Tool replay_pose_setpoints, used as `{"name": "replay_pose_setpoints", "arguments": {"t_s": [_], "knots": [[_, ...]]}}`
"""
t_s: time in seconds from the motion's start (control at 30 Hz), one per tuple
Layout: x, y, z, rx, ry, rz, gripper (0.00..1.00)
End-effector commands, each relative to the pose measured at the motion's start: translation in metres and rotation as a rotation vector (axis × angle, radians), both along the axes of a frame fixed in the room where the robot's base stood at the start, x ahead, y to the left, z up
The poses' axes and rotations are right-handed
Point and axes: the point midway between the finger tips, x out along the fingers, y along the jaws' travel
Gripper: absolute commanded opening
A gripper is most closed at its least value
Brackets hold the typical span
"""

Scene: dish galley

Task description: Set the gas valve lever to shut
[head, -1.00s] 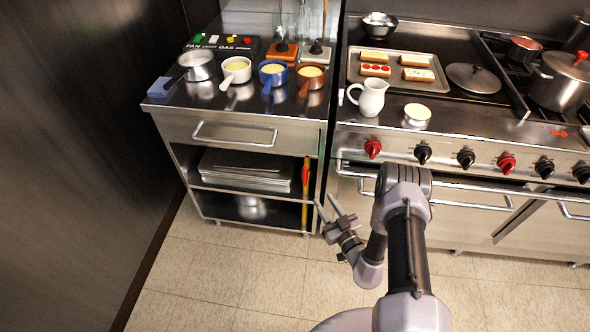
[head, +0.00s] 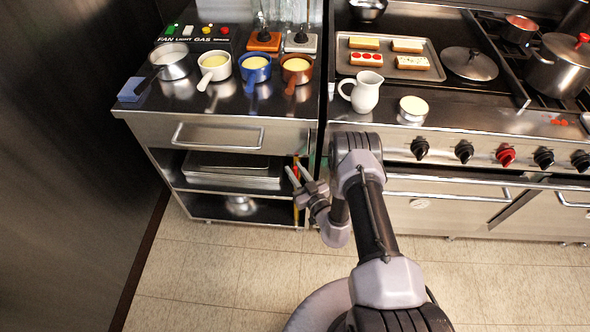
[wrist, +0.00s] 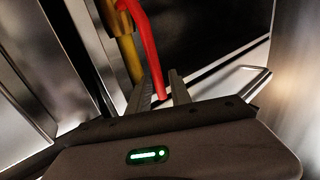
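The gas valve lever (wrist: 148,45) is a red bent handle on a yellow pipe (wrist: 130,58) in the wrist view. It hangs down roughly alongside the pipe, at a slight angle to it. In the head view the yellow pipe (head: 296,214) stands at the right end of the open shelves, with the lever largely hidden behind my gripper (head: 293,168). In the wrist view my gripper (wrist: 162,82) is open, its two fingers apart. The lever's lower end appears between the fingers; I cannot tell whether either finger touches it.
The steel counter cabinet (head: 218,133) has a bar handle (head: 218,147) and trays (head: 232,168) on its shelf. The stove (head: 460,125) with its knobs and oven handles stands close on the right. Pans and a white jug (head: 364,92) stand above. The tiled floor in front is clear.

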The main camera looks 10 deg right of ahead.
Motion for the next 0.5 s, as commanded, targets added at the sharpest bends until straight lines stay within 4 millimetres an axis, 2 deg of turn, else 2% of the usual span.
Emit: {"name": "replay_pose_setpoints", "arguments": {"t_s": [0.03, 0.1, 0.5], "knots": [[0.0, 0.0, 0.0, 0.0, 0.0, 0.0, 0.12], [-0.0001, 0.0, 0.0, 0.0, 0.0, 0.0, 0.0], [-0.0002, 0.0, 0.0, 0.0, 0.0, 0.0, 0.0]]}}
